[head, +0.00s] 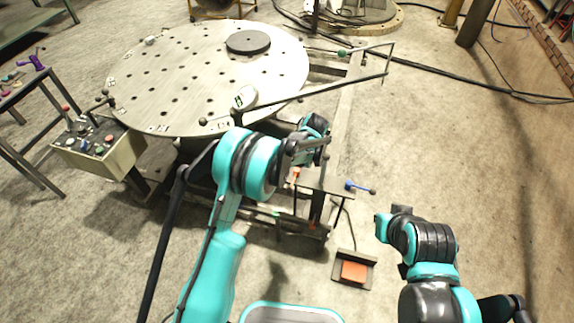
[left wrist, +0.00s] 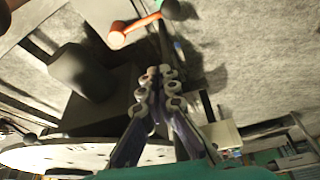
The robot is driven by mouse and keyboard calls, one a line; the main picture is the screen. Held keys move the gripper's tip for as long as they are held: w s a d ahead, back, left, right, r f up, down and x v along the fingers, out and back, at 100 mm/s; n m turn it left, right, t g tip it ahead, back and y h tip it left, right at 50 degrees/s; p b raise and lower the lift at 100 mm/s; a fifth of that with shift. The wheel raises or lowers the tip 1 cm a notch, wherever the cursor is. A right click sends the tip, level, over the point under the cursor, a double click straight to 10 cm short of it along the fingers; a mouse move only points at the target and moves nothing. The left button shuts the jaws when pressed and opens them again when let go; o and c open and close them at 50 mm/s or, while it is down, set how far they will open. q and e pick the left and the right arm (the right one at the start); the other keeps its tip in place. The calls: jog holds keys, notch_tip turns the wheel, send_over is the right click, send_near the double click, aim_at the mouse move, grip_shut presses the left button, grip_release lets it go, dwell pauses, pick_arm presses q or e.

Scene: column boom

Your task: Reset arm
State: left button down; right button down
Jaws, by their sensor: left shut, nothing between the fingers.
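My left arm (head: 245,165) reaches up from the lower left in the head view, and its wrist end is beside the near right edge of the round table. In the left wrist view my left gripper (left wrist: 158,78) has its fingers together, with nothing between them. An orange lever (left wrist: 135,29) with a dark ball knob lies beyond the fingertips, apart from them. My right arm (head: 432,243) is folded at the lower right in the head view, over open floor. I cannot make out its gripper.
A round perforated table (head: 200,75) carries a dark disc (head: 248,42). A control box (head: 98,148) stands at left. A blue lever (head: 358,187) and an orange foot pedal (head: 354,271) are near my arms. A thin rail (head: 345,83) sticks out right. Floor at right is mostly clear.

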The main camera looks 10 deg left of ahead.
dwell(0.5)
pick_arm(q)
jog(key=s+a+r+m+t+h, duration=0.1)
jog(key=s+a+r+m, duration=0.2)
jog(key=s+r, duration=0.5)
jog(key=s+a+r+m+t+h, duration=0.1)
jog(key=s+a+r+m, duration=0.3)
jog(key=r, duration=0.7)
jog(key=s+a+r+m+t, duration=0.1)
jog(key=s+m, duration=0.2)
jog(key=s, duration=0.6)
jog(key=s+a+r+m+t+h, duration=0.1)
jog(key=s+a+m+t, duration=0.1)
jog(key=s, duration=0.7)
jog(key=shift+s+m+t+h, duration=0.15)
jog(key=shift+m+t+h, duration=0.15)
jog(key=shift+m, duration=0.4)
jog(key=shift+a+r, duration=0.1)
